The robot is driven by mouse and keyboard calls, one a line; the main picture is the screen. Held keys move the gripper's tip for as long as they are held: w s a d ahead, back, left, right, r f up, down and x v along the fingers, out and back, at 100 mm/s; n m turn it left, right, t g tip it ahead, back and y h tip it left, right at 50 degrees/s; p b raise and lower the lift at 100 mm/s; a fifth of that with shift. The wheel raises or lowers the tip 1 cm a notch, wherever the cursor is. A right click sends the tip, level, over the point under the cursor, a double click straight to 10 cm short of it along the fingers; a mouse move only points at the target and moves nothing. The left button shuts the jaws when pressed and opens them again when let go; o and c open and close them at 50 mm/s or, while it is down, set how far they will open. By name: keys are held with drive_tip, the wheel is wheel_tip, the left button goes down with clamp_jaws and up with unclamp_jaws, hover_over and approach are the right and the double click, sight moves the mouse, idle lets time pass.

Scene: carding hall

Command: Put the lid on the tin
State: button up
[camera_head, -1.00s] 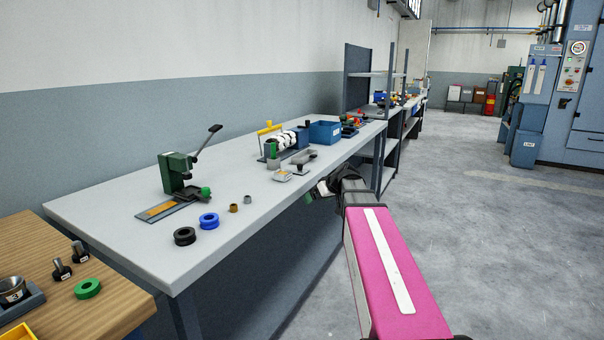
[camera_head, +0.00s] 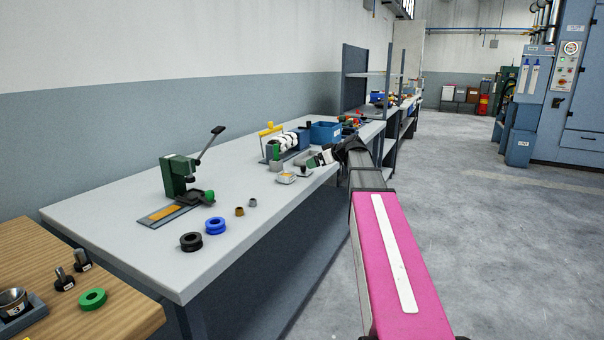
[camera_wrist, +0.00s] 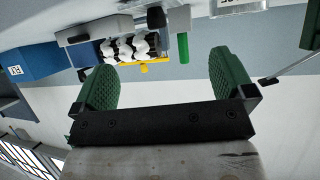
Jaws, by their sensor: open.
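The small tin (camera_head: 286,177) stands on the grey bench near its front edge. It is metallic, with a pale label and yellowish contents visible in its open top. A flat grey piece with a black knob, which looks like the lid (camera_head: 304,174), lies just right of it, apart from it. My gripper (camera_head: 318,161) hovers just right of and above the lid, partly dark in the head view. In the wrist view its green ribbed pads stand wide apart with nothing between them. A black knob (camera_wrist: 156,17) shows at the top there; a metallic edge at the top right seems to be the tin (camera_wrist: 240,5).
A grey holder with a green-topped piece (camera_head: 276,164), a roller device with yellow handle (camera_head: 285,143) and a blue bin (camera_head: 326,131) stand behind. A green lever press (camera_head: 178,176) and several rings lie left.

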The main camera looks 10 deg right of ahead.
sight(305, 166)
drive_tip(key=x, duration=0.9)
drive_tip(key=shift+w+f, duration=0.25)
drive_tip(key=shift+f, duration=0.05)
drive_tip(key=c, duration=1.1)
